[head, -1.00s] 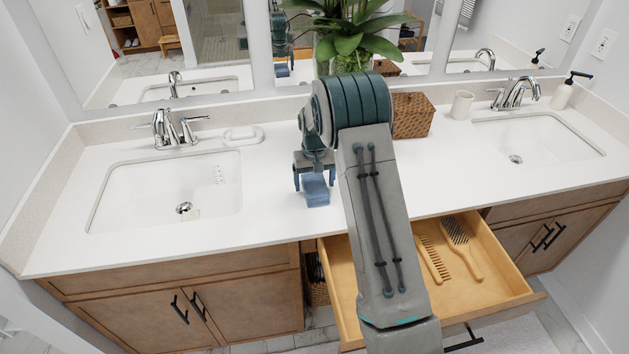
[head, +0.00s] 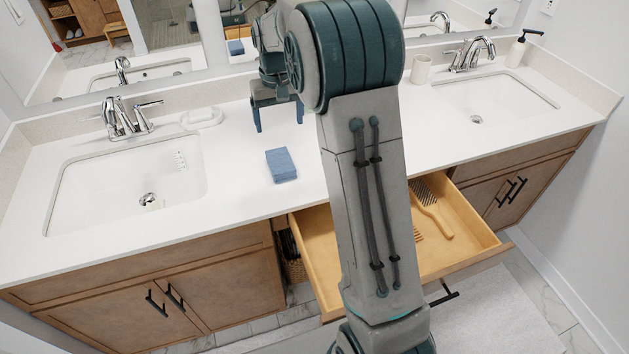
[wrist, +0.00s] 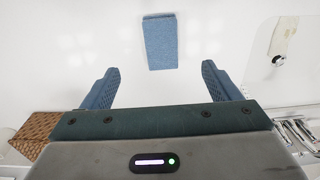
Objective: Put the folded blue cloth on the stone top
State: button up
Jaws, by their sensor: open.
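The folded blue cloth (head: 281,165) lies flat on the white stone top (head: 235,185), between the left sink and my arm, near the counter's front edge. It also shows in the wrist view (wrist: 160,42), beyond my fingertips and roughly centred between them. My gripper (head: 278,122) is open and empty above the counter, behind the cloth and apart from it. Both blue fingers show spread wide in the wrist view (wrist: 160,80).
An open drawer (head: 470,250) holding a wooden hairbrush (head: 430,205) juts out below the counter. Sinks lie left (head: 125,190) and right (head: 490,100), each with a faucet. A soap dish (head: 203,117) sits behind. A wicker box (wrist: 35,130) shows in the wrist view. Counter around the cloth is clear.

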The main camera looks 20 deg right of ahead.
jog(key=s+r+t, duration=0.1)
jog(key=s+r, duration=0.2)
jog(key=s, duration=0.5)
jog(key=s+r+t, duration=0.1)
jog(key=s+r, duration=0.3)
jog(key=s, duration=0.4)
jog(key=s+f+t, duration=0.1)
jog(key=s+f, duration=0.2)
jog(key=s, duration=1.2)
jog(key=shift+d, duration=0.2)
